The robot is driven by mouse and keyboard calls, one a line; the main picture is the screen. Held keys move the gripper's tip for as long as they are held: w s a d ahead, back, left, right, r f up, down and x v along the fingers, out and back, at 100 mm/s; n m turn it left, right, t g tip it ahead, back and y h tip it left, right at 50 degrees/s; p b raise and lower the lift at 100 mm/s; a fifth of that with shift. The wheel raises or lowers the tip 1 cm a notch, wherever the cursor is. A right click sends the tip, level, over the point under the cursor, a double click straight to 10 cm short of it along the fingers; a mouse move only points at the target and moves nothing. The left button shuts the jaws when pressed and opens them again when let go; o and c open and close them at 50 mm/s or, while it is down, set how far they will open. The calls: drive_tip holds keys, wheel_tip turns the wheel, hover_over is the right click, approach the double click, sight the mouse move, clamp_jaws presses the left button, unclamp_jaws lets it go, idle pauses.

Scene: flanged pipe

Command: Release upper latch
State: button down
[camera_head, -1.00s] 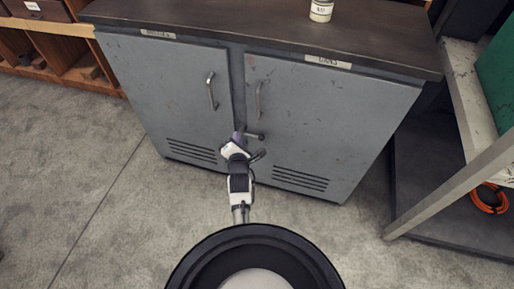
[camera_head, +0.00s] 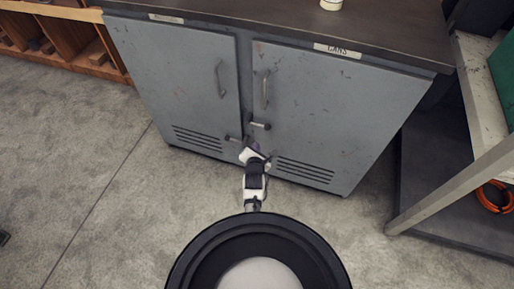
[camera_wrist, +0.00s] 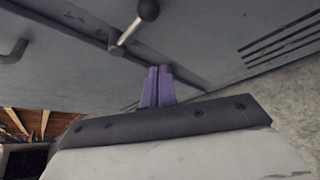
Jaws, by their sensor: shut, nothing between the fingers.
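The upper latch (camera_head: 260,124) is a short metal lever with a dark knob, on the seam between two grey cabinet doors. It points right from its pivot. In the wrist view the upper latch (camera_wrist: 133,30) shows its round black knob and its pivot at the seam. A second, lower latch (camera_head: 234,138) sticks out to the left, just below it. My gripper (camera_head: 251,146) is below the upper latch, close to the lower one. In the wrist view my gripper's purple fingers (camera_wrist: 157,86) are together, empty, apart from the upper latch.
The left door (camera_head: 180,85) and right door (camera_head: 335,110) look closed. Each has a bar handle above the latches and vents below. A dark countertop (camera_head: 390,45) overhangs them. A bench leg (camera_head: 450,190) stands at right. Bare floor (camera_head: 90,170) is open at left.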

drive_tip(key=b+x, duration=0.2)
drive_tip(key=x, duration=0.5)
drive_tip(key=shift+s+d+r+p, duration=0.15)
drive_tip(key=shift+d+r+p, duration=0.4)
drive_tip(key=shift+r, duration=0.3)
drive_tip(key=shift+s+d+r+p, duration=0.1)
drive_tip(key=shift+d+r+p, duration=0.45)
drive_tip(key=shift+r, duration=0.25)
